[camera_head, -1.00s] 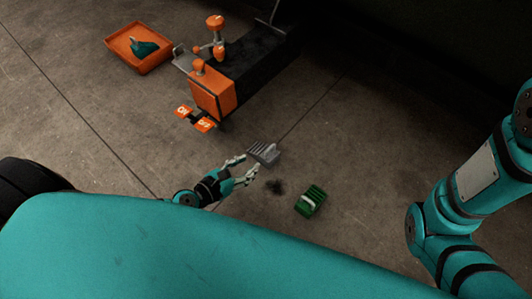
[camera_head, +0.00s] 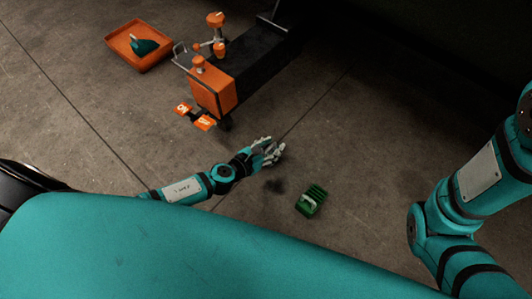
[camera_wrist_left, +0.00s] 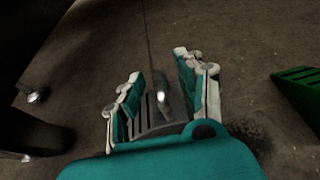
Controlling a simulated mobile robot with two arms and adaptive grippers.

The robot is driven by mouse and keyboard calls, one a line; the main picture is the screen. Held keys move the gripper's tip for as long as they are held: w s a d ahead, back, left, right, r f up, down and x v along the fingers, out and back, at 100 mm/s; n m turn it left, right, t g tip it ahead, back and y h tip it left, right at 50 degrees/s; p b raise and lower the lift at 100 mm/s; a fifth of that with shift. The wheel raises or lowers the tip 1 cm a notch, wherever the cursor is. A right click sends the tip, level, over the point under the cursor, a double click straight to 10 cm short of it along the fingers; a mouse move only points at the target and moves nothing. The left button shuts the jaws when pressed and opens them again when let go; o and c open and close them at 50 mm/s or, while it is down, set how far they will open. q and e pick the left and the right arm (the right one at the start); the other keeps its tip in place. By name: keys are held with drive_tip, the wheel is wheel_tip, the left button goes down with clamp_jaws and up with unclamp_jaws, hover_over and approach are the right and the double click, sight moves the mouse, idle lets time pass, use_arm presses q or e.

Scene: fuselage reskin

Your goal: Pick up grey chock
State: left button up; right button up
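The grey chock (camera_wrist_left: 157,112) is a ribbed wedge with a pale handle on the floor. In the left wrist view it lies between the two fingers of my left gripper (camera_wrist_left: 162,92), which stand apart on either side of it. I cannot tell whether the fingers touch it. In the head view my left gripper (camera_head: 270,150) is over the chock and hides most of it. My right gripper is out of view; only part of the right arm shows.
A green chock (camera_head: 311,200) sits on the floor to the right, also at the right edge of the wrist view (camera_wrist_left: 300,88). An orange and black cart (camera_head: 214,92) stands behind.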

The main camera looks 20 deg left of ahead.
use_arm(q)
drive_tip(key=shift+c, duration=0.3)
clamp_jaws()
drive_tip(key=shift+r, duration=0.15)
